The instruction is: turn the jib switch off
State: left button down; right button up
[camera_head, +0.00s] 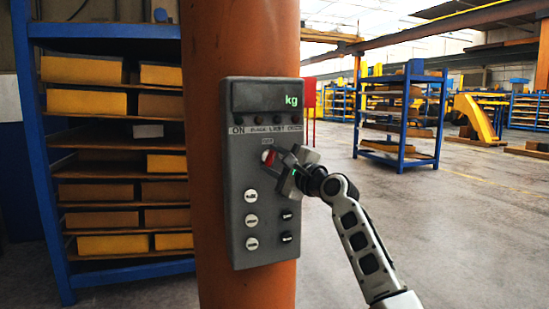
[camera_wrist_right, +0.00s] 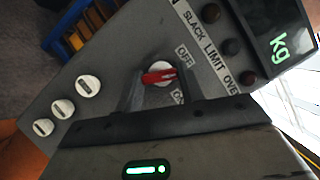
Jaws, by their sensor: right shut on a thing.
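The jib switch is a red lever on a white disc (camera_wrist_right: 158,76), seen in the wrist view on a grey control box (camera_head: 238,215). An OFF label (camera_wrist_right: 185,57) is beside it, and a second label is partly hidden. In the head view the red and white switch (camera_head: 267,156) shows just left of my right gripper (camera_head: 279,166). The right gripper is shut on the switch lever, with its dark fingers close to the box face. I cannot tell which label the lever points at. My left gripper is not in view.
The box is fixed to an orange column (camera_head: 247,290). It has a green "kg" display (camera_head: 265,97), dark lamps and several round buttons (camera_head: 251,220) below the switch. A blue rack (camera_head: 40,165) with yellow castings stands left. Open floor (camera_head: 470,230) lies to the right.

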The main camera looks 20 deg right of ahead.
jog(key=shift+d+r+n+g+p, duration=0.15)
jog(key=shift+n+p, duration=0.1)
jog(key=shift+n, duration=0.2)
jog(key=shift+a+r+n+g+p, duration=0.15)
jog(key=shift+n+p, duration=0.1)
jog(key=shift+n, duration=0.2)
pick_arm(q)
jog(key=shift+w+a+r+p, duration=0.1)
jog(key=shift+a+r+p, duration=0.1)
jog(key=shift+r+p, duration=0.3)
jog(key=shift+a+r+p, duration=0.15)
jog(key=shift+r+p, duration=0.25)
jog(key=shift+p, duration=0.15)
pick_arm(e)
jog(key=n+g, duration=0.1)
jog(key=n, duration=0.2)
jog(key=shift+d+f, duration=0.1)
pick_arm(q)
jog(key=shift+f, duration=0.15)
pick_arm(e)
jog(key=o, duration=1)
jog(key=shift+f, duration=0.1)
